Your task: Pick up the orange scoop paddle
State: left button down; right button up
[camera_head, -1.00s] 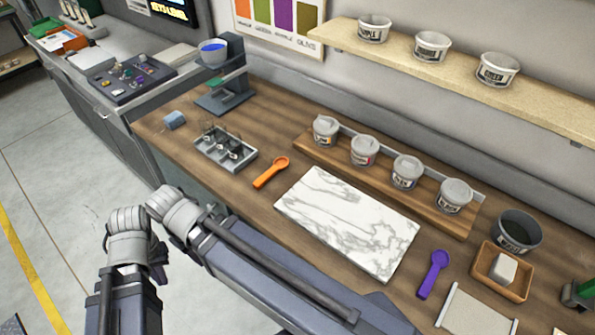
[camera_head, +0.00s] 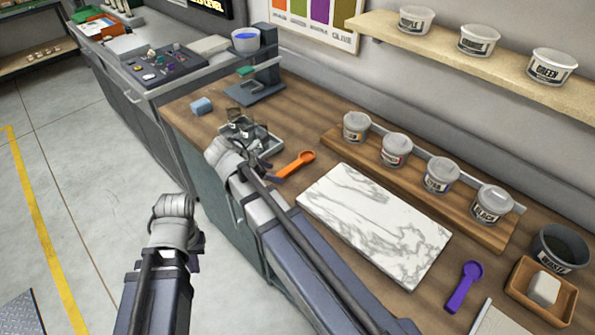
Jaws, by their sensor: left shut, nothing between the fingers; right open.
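The orange scoop paddle (camera_head: 296,162) lies on the wooden workbench, between the small metal tray and the marble slab. Its round bowl points to the upper right, and its handle end is close beside my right arm. My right gripper (camera_head: 228,158) is at the bench's front edge, left of the scoop and in front of the tray; it is open and apart from the scoop. Its fingertips are mostly hidden behind the wrist. My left gripper (camera_head: 175,215) is over the floor in front of the bench, shut and empty, its fingers largely hidden too.
The metal tray (camera_head: 262,143) with small dark items stands just behind my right gripper. The marble slab (camera_head: 375,222) lies right of the scoop. Lidded tubs line a wooden riser (camera_head: 415,192) behind it. A purple scoop (camera_head: 464,288) lies further right. A dark stand (camera_head: 262,85) is at the back.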

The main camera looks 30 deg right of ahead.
aim_at(293, 165)
jog(key=w+d+n, duration=0.1)
jog(key=w+d+n+h, duration=0.1)
jog(key=shift+d+r+n, duration=0.15)
jog(key=shift+d+n, duration=0.15)
jog(key=shift+d, duration=0.05)
jog(key=b+x, duration=0.2)
jog(key=shift+w+d+f, duration=0.1)
jog(key=shift+f, duration=0.15)
jog(key=shift+d, duration=0.1)
jog(key=b+x, duration=0.2)
jog(key=w+b+x, duration=0.1)
jog(key=x, duration=0.2)
jog(key=shift+d+r+b, duration=0.2)
jog(key=shift+b, duration=0.15)
jog(key=shift+r, duration=0.1)
grip_shut()
